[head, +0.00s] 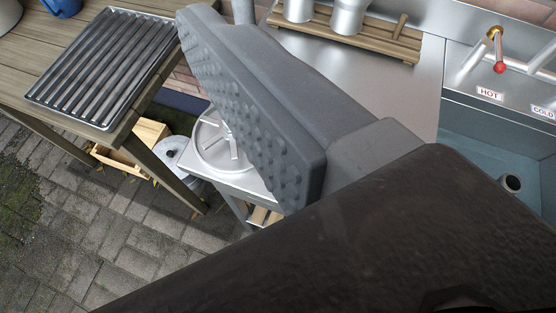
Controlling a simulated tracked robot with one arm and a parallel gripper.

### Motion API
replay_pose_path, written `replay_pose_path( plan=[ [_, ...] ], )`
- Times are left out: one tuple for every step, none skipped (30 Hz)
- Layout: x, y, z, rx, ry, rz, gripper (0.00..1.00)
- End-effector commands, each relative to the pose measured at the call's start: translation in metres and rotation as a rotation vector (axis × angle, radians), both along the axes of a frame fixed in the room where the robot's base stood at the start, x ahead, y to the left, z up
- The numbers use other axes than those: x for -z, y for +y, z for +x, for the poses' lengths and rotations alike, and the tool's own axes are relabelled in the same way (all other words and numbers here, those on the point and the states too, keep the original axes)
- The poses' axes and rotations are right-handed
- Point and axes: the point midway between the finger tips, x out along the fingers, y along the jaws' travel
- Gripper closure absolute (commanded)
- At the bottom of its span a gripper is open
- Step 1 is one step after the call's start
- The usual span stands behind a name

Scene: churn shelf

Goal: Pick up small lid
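My gripper (255,110) fills the middle of the head view as a large grey block with a bumpy pad on its left face. Only one finger shows clearly, so its opening cannot be judged. Just left of the pad is a round, pale metal lid-like piece (210,146) with a raised cross-shaped grip, on a metal surface; the pad hides its right part. Lower and to its left is a grey round piece (172,147) with a dark knob, partly hidden by the table leg. I cannot tell which is the small lid. Nothing is seen held.
A ribbed metal tray (100,68) lies on a wooden table (30,50) at left. A wooden crate (125,158) sits beneath. Metal cups (347,14) stand on a wooden rack (400,40). A sink (520,160) with taps (496,45) is at right. Paving (100,225) is open at lower left.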

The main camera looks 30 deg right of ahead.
Motion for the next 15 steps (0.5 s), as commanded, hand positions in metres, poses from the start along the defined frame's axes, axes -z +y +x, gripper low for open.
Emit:
replay_pose_path(
  plan=[
    [0.053,-0.011,0.012,0.043,0.033,0.014,0.05],
    [0.075,-0.019,0.016,0.075,0.037,0.018,0.05],
    [0.107,-0.03,0.019,0.121,0.051,0.021,0.05],
    [0.13,-0.04,0.021,0.155,0.063,0.018,0.05],
    [0.151,-0.049,0.021,0.192,0.071,0.013,0.05],
    [0.178,-0.062,0.018,0.237,0.088,0.002,0.05],
    [0.196,-0.071,0.016,0.271,0.099,-0.008,0.05],
    [0.211,-0.08,0.013,0.303,0.107,-0.019,0.05],
    [0.232,-0.091,0.007,0.341,0.123,-0.036,0.05],
    [0.245,-0.099,0.003,0.367,0.133,-0.05,0.05],
    [0.255,-0.106,-0.001,0.391,0.142,-0.061,0.05],
    [0.266,-0.113,-0.006,0.416,0.151,-0.075,0.05],
    [0.272,-0.118,-0.009,0.432,0.155,-0.086,0.05],
    [0.277,-0.122,-0.012,0.446,0.157,-0.096,0.05],
    [0.282,-0.126,-0.015,0.46,0.163,-0.103,0.05]
  ],
)
